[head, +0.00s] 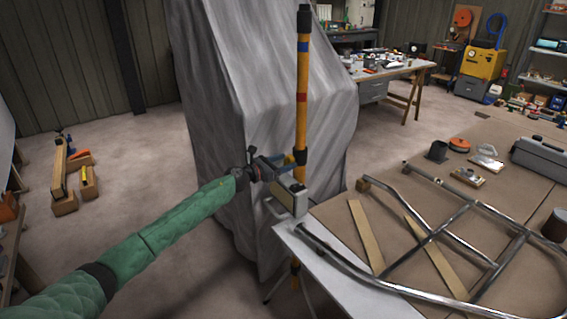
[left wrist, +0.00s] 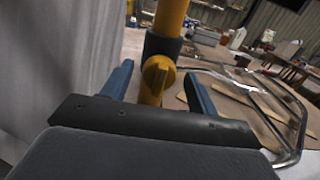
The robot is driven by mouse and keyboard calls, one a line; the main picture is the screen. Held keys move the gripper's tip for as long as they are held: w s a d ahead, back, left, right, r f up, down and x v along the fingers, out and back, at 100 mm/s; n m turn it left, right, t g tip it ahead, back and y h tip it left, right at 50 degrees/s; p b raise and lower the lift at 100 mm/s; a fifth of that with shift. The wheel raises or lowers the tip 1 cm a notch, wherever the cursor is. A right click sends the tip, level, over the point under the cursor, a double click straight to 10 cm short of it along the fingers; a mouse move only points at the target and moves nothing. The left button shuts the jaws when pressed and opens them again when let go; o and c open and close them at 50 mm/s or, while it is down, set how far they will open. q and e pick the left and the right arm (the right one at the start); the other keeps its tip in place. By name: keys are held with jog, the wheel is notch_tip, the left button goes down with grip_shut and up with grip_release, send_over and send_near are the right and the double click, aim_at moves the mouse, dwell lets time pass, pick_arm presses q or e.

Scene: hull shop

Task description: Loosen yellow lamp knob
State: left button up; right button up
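The yellow lamp pole (head: 301,115), with a black top and red and blue bands, stands upright in front of the draped shape in the head view. In the left wrist view the pole (left wrist: 171,17) enters a dark collar (left wrist: 163,46). The yellow knob (left wrist: 157,76) sits just below this collar, between the two blue fingers. My left gripper (head: 286,161) is at the pole. In the left wrist view the gripper (left wrist: 158,70) is open, with a visible gap on each side of the knob. The knob cannot be made out in the head view. My right gripper is out of view.
A grey sheet (head: 215,100) drapes a tall shape close behind the pole. A workbench (head: 500,205) with a bent metal tube frame (head: 440,230) and wooden strips stands close on the right. Open floor (head: 130,200) lies to the left.

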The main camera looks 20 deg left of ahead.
pick_arm(q)
jog(key=c, duration=0.9)
